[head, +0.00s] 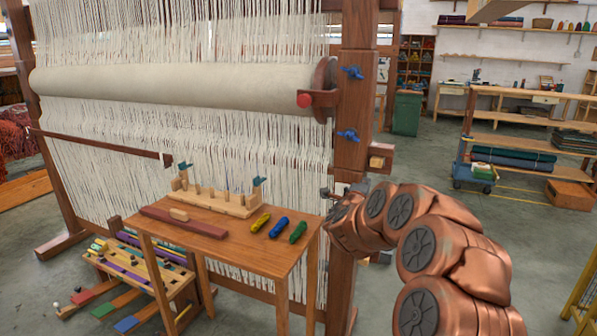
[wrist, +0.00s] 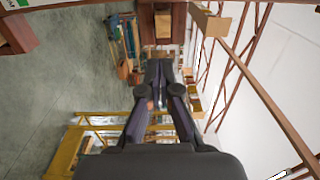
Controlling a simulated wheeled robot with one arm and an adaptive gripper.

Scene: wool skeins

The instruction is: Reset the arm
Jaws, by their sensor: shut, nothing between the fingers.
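My copper arm (head: 440,245) rises at the right of the head view and bends left, its far end beside the small wooden table (head: 245,255). My gripper (wrist: 158,72) shows in the wrist view with its dark fingers together and nothing between them. In the head view I cannot clearly make out the fingers. Three wool skeins lie side by side on the table: a yellow one (head: 260,222), a blue one (head: 279,227) and a green one (head: 298,231). They lie to the left of the arm, apart from it.
A pegged wooden rack (head: 225,205) and a dark red bar (head: 184,222) are on the table. A large loom (head: 357,90) stands close behind. A low bench (head: 180,290) is at lower left. Open grey floor (head: 430,160) lies behind the arm. A yellow frame (wrist: 70,150) shows in the wrist view.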

